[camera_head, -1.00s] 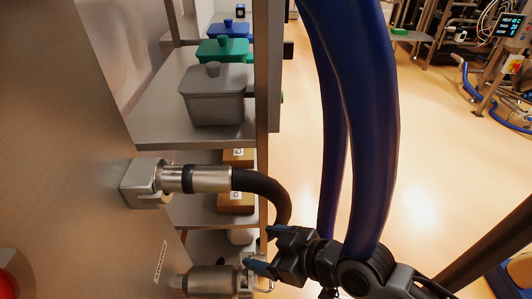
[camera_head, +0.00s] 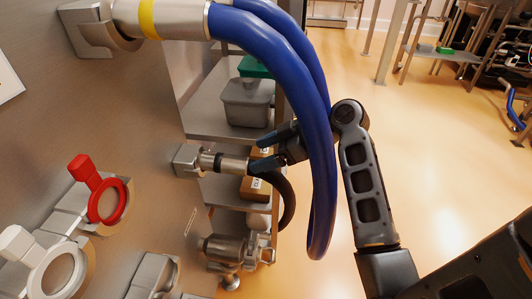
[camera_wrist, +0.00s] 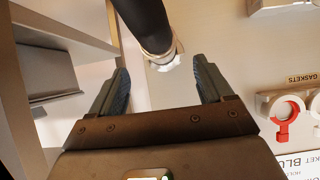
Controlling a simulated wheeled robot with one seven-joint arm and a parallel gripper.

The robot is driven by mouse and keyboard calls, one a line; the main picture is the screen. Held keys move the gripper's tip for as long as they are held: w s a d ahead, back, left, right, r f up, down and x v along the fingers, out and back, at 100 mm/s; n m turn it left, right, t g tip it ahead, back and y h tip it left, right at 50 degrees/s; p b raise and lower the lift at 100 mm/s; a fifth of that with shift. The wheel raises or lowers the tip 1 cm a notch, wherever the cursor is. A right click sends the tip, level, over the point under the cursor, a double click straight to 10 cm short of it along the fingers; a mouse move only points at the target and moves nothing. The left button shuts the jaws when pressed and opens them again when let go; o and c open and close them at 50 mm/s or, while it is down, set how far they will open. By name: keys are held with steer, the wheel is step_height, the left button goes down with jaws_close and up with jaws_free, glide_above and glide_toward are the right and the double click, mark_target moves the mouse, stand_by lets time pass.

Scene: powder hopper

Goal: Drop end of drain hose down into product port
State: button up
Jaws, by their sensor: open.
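The black drain hose (camera_head: 287,205) leaves a steel wall fitting (camera_head: 228,164), curves over and hangs downward in the head view. Below it is a steel port assembly with a clamp (camera_head: 232,247), which I take to be the product port. The hose's lower end is close to this assembly; I cannot tell whether it is inside. My gripper (camera_head: 259,154) is open at the upper hose, beside the fitting. In the wrist view the hose (camera_wrist: 147,25) and a bright metal end (camera_wrist: 166,62) show between and beyond my spread fingertips (camera_wrist: 160,70). No grasp shows.
Large blue hoses (camera_head: 318,130) hang from an upper fitting, in front of part of my arm. A grey lidded bin (camera_head: 248,103) stands on the shelf behind. Red (camera_head: 105,200) and white (camera_head: 55,272) rings hang on the panel at left. Open floor lies at right.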

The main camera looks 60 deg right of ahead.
mark_target(233, 163)
steer(key=b+x, duration=0.4)
steer(key=x, duration=0.5)
steer(key=shift+w+a+f, duration=0.1)
steer(key=shift+w+f, duration=0.1)
steer(key=shift+w, duration=0.05)
steer(key=shift+c, duration=0.3)
steer(key=c, duration=1.3)
steer(key=shift+r, duration=0.35)
